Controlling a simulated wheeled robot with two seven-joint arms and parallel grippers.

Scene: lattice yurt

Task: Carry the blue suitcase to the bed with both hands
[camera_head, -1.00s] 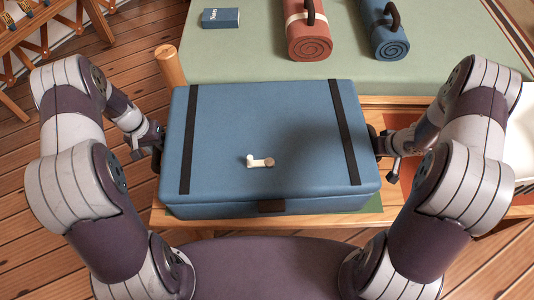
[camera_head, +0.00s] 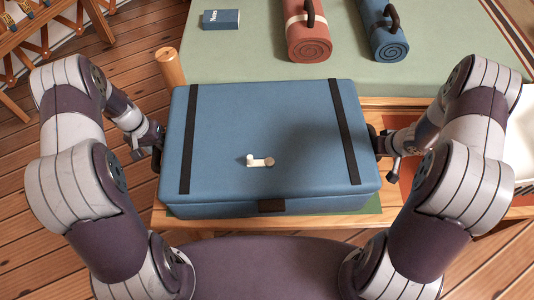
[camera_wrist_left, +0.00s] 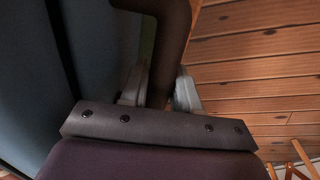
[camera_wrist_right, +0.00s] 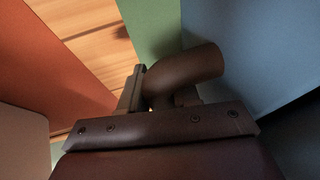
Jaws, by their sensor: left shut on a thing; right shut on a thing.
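The blue suitcase (camera_head: 265,125) lies flat between my two arms in the head view, with two black straps across its lid. My left gripper (camera_head: 154,141) is at its left side; in the left wrist view my left fingers (camera_wrist_left: 160,88) are shut on a dark curved handle (camera_wrist_left: 163,45). My right gripper (camera_head: 382,143) is at its right side; in the right wrist view my right fingers (camera_wrist_right: 160,92) are shut on the other dark handle (camera_wrist_right: 190,72). The bed (camera_head: 440,88), with a green top, is just beyond the suitcase. Whether the suitcase touches what is below is hard to tell.
A small off-white piece (camera_head: 260,161) lies on the lid. On the bed are a red roll (camera_head: 308,40), a blue roll (camera_head: 387,40) and a blue box (camera_head: 221,19). A wooden post (camera_head: 170,66) stands at the bed's corner. A wooden bench (camera_head: 165,216) is below the suitcase.

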